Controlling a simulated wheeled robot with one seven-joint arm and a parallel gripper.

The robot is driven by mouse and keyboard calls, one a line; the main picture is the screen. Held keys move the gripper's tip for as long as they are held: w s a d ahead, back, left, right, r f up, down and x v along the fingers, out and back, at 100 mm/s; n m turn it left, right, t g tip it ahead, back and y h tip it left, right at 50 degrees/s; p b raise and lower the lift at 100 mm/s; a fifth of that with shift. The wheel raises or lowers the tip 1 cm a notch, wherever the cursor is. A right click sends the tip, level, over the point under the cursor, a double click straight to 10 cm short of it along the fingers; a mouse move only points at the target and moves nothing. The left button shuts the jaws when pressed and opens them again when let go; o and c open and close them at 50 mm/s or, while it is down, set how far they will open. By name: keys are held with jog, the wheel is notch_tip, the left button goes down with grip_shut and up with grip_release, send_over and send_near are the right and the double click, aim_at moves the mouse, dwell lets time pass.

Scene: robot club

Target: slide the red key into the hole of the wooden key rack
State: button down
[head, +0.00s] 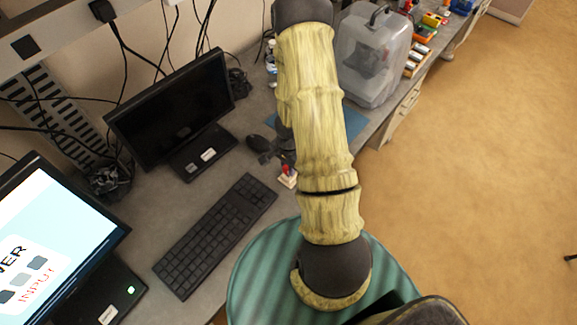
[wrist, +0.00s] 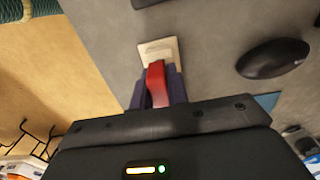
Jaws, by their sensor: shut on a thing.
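The red key (wrist: 156,82) stands between the two dark fingers of my gripper (wrist: 158,88) in the wrist view, and the gripper is shut on it. The key's far end meets or overlaps the pale wooden key rack (wrist: 170,45), a small block on the grey desk. I cannot tell whether the key's tip is in the hole; the hole is not clearly visible. In the head view the red key (head: 286,169) shows small at the left edge of my arm, above the rack (head: 285,182). My arm hides most of the gripper there.
A black mouse (wrist: 272,58) lies right of the rack in the wrist view. A keyboard (head: 215,236), a dark monitor (head: 170,105) and a lit screen (head: 55,240) stand left in the head view. A clear plastic case (head: 372,55) stands at the back. The desk between rack and keyboard is bare.

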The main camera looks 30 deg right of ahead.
jog(key=shift+f, duration=0.35)
jog(key=c, duration=0.9)
grip_release()
jog(key=shift+r, duration=0.15)
jog(key=shift+r+p, duration=3.4)
jog(key=shift+p, duration=0.05)
